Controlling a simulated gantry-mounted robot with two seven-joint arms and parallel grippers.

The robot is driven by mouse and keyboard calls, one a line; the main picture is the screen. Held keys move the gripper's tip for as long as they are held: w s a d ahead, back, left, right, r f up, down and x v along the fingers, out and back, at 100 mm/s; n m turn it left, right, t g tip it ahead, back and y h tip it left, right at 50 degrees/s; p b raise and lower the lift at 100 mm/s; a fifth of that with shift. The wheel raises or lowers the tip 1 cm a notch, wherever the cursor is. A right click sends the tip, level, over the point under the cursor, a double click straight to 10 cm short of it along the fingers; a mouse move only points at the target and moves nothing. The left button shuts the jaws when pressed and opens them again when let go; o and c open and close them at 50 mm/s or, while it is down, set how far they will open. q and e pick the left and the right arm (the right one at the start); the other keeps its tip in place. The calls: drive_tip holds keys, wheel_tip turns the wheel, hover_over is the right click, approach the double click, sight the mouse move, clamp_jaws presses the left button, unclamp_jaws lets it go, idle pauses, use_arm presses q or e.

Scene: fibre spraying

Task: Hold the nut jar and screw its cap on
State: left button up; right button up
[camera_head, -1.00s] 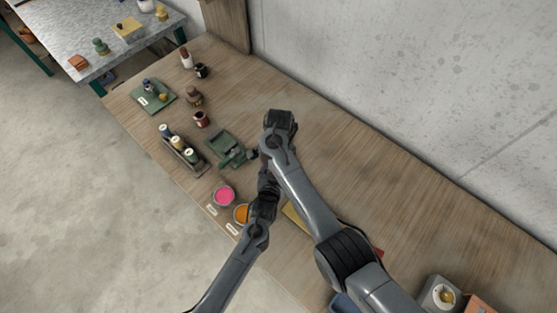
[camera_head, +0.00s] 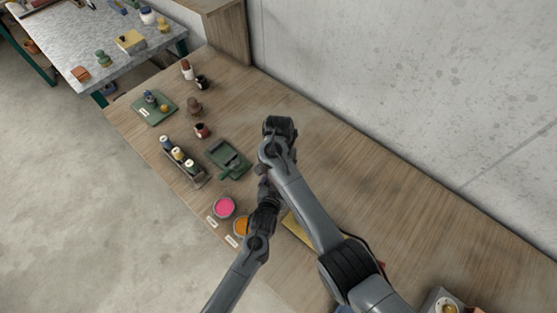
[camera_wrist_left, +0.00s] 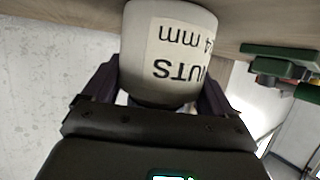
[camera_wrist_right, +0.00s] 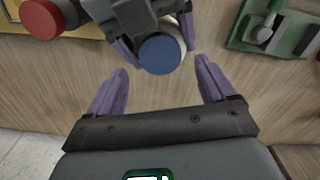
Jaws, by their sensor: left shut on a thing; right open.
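The nut jar (camera_wrist_left: 165,55) is a pale cylinder with a "NUTS" label, shown upside down in the left wrist view. My left gripper (camera_wrist_left: 160,98) is shut around it. In the right wrist view a round blue cap (camera_wrist_right: 160,54) shows at the end of the jar, beside my left gripper (camera_wrist_right: 145,40). I cannot tell whether the cap is threaded on. My right gripper (camera_wrist_right: 160,85) is open. Its purple fingers are spread, with the cap just beyond the gap between them. In the head view my arms hide the jar and cap.
On the bench are a green tray (camera_head: 240,172), a rack of bottles (camera_head: 187,178), a pink pot (camera_head: 224,207) and an orange pot (camera_head: 241,226). A red round thing (camera_wrist_right: 41,18) shows in the right wrist view. The bench toward the wall is clear.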

drive_tip(key=n, duration=0.5)
drive_tip(key=shift+a+r, duration=0.15)
drive_tip(key=shift+a, duration=0.1)
drive_tip(key=n, duration=0.5)
drive_tip(key=shift+a+r, duration=0.25)
drive_tip(key=n, duration=0.5)
drive_tip(key=shift+a+r+n, duration=0.15)
drive_tip(key=shift+r+n, duration=0.15)
drive_tip(key=shift+n, duration=0.1)
drive_tip(key=n, duration=0.2)
drive_tip(key=shift+a+r+n, duration=0.1)
drive_tip(key=shift+n, duration=0.2)
drive_tip(key=n, duration=0.5)
drive_tip(key=shift+r+n, duration=0.3)
drive_tip(key=n, duration=0.5)
drive_tip(key=shift+r, duration=0.3)
drive_tip(key=n, duration=0.6)
drive_tip(key=shift+r, duration=0.35)
drive_tip(key=shift+d+r+n, duration=0.1)
drive_tip(key=shift+d+n, duration=0.2)
drive_tip(key=shift+n, duration=0.4)
drive_tip(key=shift+d+n, duration=0.3)
drive_tip(key=shift+d, duration=0.2)
